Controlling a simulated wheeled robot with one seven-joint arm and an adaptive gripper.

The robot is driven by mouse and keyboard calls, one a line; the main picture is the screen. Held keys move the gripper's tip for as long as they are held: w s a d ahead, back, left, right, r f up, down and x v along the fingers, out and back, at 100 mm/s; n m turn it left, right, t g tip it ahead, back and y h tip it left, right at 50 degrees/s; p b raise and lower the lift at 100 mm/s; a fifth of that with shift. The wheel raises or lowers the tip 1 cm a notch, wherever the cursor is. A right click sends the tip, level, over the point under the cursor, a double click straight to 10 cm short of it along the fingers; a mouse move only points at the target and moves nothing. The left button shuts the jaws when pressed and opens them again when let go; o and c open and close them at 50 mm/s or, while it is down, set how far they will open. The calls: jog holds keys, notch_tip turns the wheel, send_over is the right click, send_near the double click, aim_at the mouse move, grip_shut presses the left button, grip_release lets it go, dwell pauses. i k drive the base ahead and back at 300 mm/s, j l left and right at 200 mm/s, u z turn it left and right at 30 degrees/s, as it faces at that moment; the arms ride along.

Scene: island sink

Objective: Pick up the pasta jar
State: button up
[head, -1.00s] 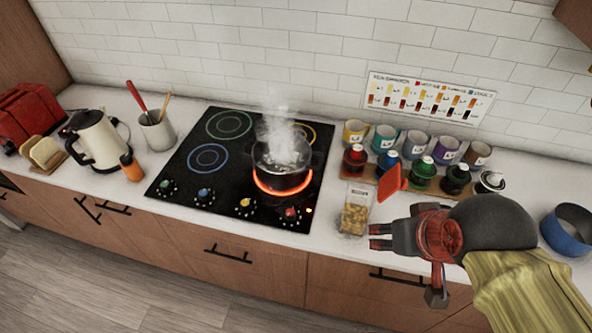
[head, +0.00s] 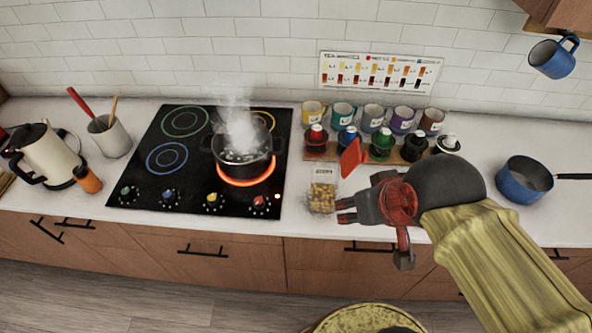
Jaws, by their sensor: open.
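The pasta jar (head: 322,190) is a clear, squarish container with yellow pasta inside. It stands on the white counter, just right of the cooktop. My gripper (head: 347,210) is just right of the jar and slightly toward the front, its fingers pointing left toward it. The gripper is open, and I see nothing held in it. Whether the fingertips touch the jar cannot be told from this view. A red part of my gripper or something red behind it stands up near the jar's right side.
A steaming pot (head: 243,158) sits on a glowing burner of the black cooktop (head: 140,180). Several mugs (head: 373,117) and tea canisters (head: 381,143) line the back. A blue saucepan (head: 524,180) stands at right; a blue mug (head: 554,58) hangs above.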

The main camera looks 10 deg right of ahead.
aim_at(323, 187)
jog(key=k+j+z, duration=0.2)
jog(key=z, duration=0.15)
jog(key=k+j+z, duration=0.5)
jog(key=z, duration=0.2)
